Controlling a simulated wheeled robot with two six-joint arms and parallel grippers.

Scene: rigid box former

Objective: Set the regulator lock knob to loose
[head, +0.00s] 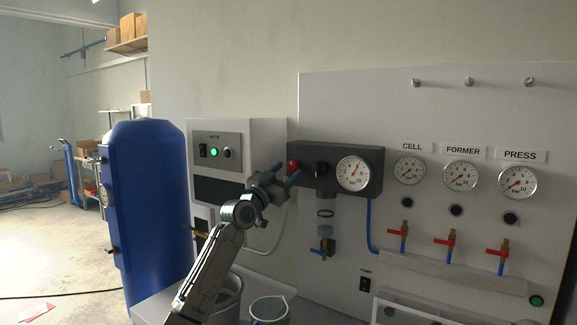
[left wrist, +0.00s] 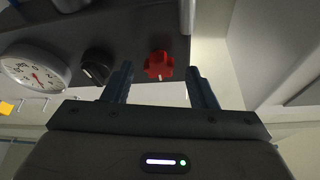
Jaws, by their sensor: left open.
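The dark regulator block (head: 362,156) is on the wall panel, with a round pressure gauge (head: 353,173) on its front. A red knob (head: 293,165) is at its left end, and a black knob (head: 321,170) sits between it and the gauge. Neither shows a readable label, so I cannot tell which is the lock knob. In the left wrist view the red knob (left wrist: 158,65) appears between my open fingers; the black knob (left wrist: 97,66), with a white mark, is outside them. My left gripper (head: 285,177) is open and empty, just in front of the red knob; contact is not visible. My right gripper is not in view.
A control box (head: 214,151) with a green light is left of the block, and a tall blue tank (head: 150,205) stands farther left. Red-handled valves (head: 451,241) and small gauges are at right. Buckets (head: 269,310) stand below.

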